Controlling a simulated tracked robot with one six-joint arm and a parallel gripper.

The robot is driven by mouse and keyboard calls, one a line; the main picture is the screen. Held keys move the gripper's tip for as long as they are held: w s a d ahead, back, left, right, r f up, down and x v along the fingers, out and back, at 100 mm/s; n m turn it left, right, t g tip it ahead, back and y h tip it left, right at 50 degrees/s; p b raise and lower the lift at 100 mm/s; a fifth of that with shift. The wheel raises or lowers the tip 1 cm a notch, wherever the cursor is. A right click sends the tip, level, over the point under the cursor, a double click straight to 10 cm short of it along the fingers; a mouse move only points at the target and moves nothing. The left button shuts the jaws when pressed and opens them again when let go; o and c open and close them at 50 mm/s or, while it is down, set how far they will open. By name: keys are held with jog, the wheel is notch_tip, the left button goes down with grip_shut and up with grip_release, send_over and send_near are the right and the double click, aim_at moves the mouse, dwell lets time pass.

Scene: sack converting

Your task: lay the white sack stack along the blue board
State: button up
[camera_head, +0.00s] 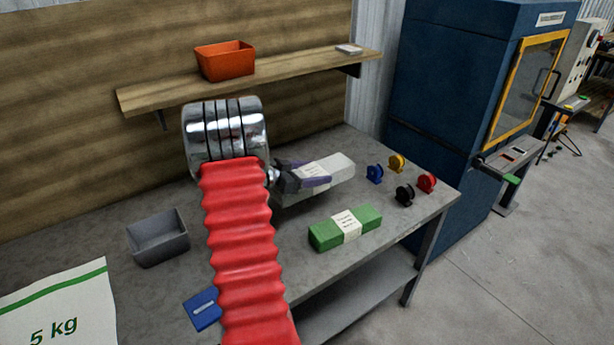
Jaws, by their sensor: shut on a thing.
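The white sack stack (340,171) is a long pale block with a printed label band, over the back middle of the grey table. My gripper (314,174), with purple fingers, is shut on its left part, one finger on each side. A dark patch shows under the stack's left part; I cannot tell clearly whether it is lifted or touching the table. The blue board (201,311) lies flat at the table's front left, with a pale strip on it. My red arm hides its right part. The stack is well apart from the board, behind it and to the right.
A green stack (368,217) with a white label band lies in front of my gripper. A grey bin (158,238) stands left of my arm. A wooden shelf (290,75) holds an orange bin (225,61).

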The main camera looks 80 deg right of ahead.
jog(key=w+a+r+n+t+h, duration=0.1)
jog(key=w+a+r+n+t, duration=0.2)
jog(key=w, duration=0.7)
jog(key=w+a+n+t+h, duration=0.1)
jog(key=w+a+n+t, duration=0.3)
jog(key=w, duration=0.6)
jog(key=w+a+r+n+t+h, duration=0.1)
jog(key=w+a+r+n+t, duration=0.2)
jog(key=w, duration=0.7)
jog(key=w+a+n+t+y, duration=0.1)
jog(key=w+a+n+t, duration=0.4)
jog(key=w+a, duration=0.6)
jog(key=w+a+f+n+t+y, duration=0.1)
jog(key=w+a+n+t+y, duration=0.25)
jog(key=a, duration=0.85)
jog(key=w+a+n+t+y, duration=0.25)
jog(key=w+a+t, duration=0.2)
jog(key=a, duration=0.75)
jog(key=a+f+n+t+y, duration=0.1)
jog(key=a+n+y, duration=0.4)
jog(key=a, duration=1.6)
jog(key=shift+a+f+y, duration=0.2)
jog(key=shift+f+y, duration=0.45)
jog(key=shift+y, duration=0.35)
jog(key=shift+s, duration=0.15)
